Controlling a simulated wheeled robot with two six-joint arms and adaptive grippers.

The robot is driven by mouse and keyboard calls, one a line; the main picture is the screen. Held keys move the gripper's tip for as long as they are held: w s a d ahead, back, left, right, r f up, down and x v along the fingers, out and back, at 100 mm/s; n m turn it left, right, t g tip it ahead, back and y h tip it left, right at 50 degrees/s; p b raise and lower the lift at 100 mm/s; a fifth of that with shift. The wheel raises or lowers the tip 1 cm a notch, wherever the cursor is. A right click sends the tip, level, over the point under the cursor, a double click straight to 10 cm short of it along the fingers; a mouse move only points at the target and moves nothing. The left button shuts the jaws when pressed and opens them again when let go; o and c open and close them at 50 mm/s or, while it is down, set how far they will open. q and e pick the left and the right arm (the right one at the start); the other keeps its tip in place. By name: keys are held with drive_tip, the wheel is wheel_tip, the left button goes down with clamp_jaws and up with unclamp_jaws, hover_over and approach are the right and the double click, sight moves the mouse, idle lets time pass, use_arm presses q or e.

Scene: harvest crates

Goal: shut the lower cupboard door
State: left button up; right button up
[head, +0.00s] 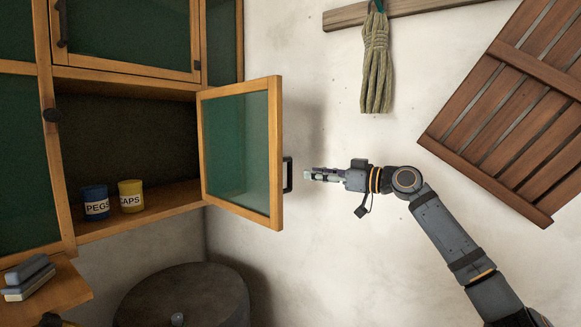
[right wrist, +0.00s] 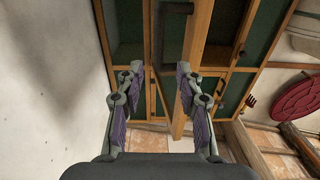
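The lower cupboard door (head: 277,150) stands open, swung out from the cupboard, with a wooden frame and green glass pane. Its dark bar handle (head: 288,175) is on the edge nearest my right gripper. My right gripper (head: 309,174) is just to the right of the handle, level with it in the picture. In the right wrist view the gripper (right wrist: 158,75) has its fingers spread with nothing between them. The door (right wrist: 202,45) and its dark handle (right wrist: 176,8) show ahead of the fingers there. Contact with the handle cannot be made out.
Inside the open cupboard stand a blue PEGS tin (head: 95,203) and a yellow CAPS tin (head: 131,196). A dark round drum (head: 185,295) stands below. A rope bundle (head: 376,65) and a slatted wooden panel (head: 515,110) are at the wall.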

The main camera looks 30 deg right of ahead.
sight(289, 186)
drive_tip(key=p+x, duration=0.6)
drive_tip(key=x, duration=0.3)
drive_tip(key=shift+d, duration=0.1)
drive_tip(key=shift+p, duration=0.3)
drive_tip(key=shift+w+f, duration=0.1)
clamp_jaws()
